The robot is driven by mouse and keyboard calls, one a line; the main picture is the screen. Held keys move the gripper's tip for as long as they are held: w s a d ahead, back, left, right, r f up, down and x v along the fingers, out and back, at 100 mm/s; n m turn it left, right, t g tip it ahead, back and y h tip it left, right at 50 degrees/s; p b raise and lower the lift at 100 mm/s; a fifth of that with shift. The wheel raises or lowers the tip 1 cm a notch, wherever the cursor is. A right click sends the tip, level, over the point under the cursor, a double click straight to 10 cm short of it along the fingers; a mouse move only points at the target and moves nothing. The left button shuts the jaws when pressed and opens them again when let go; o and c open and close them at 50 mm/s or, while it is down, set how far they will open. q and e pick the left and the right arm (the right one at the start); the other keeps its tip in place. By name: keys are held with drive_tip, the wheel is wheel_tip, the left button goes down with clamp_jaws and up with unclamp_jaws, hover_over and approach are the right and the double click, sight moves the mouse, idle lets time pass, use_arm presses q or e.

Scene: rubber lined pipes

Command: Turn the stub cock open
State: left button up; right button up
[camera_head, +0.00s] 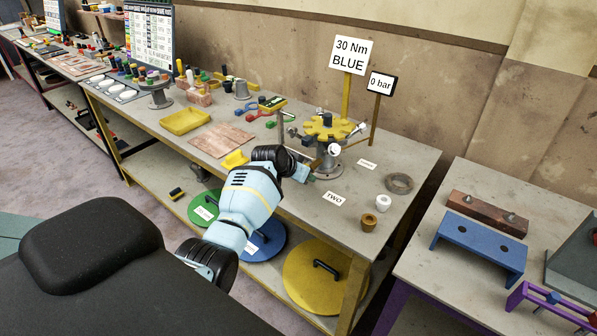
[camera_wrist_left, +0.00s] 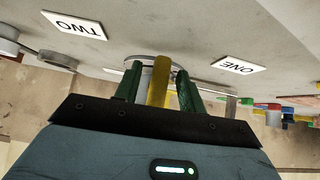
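The pipe assembly stands on the workbench in the head view, with a yellow notched flange (camera_head: 328,125) on a grey foot. My left gripper (camera_head: 311,176) is low at its near side, and its contact there is too small to tell. In the left wrist view its two green fingers (camera_wrist_left: 159,85) stand apart on either side of a yellow bar (camera_wrist_left: 158,86), which looks like the cock's lever. Small gaps show between the bar and the fingers. The cock's body is mostly hidden in the head view. My right gripper is not in view.
A "30 Nm BLUE" sign (camera_head: 350,54) and a "0 bar" sign (camera_head: 381,83) rise behind the assembly. The "TWO" label (camera_head: 334,198), a grey ring (camera_head: 399,183), a white cup (camera_head: 383,202) and a brown cup (camera_head: 369,222) lie to the right. A yellow tray (camera_head: 185,121) is further left.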

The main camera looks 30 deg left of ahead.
use_arm(q)
drive_tip(key=v, duration=0.7)
drive_tip(key=shift+r, duration=0.25)
drive_tip(key=shift+s+a, duration=0.1)
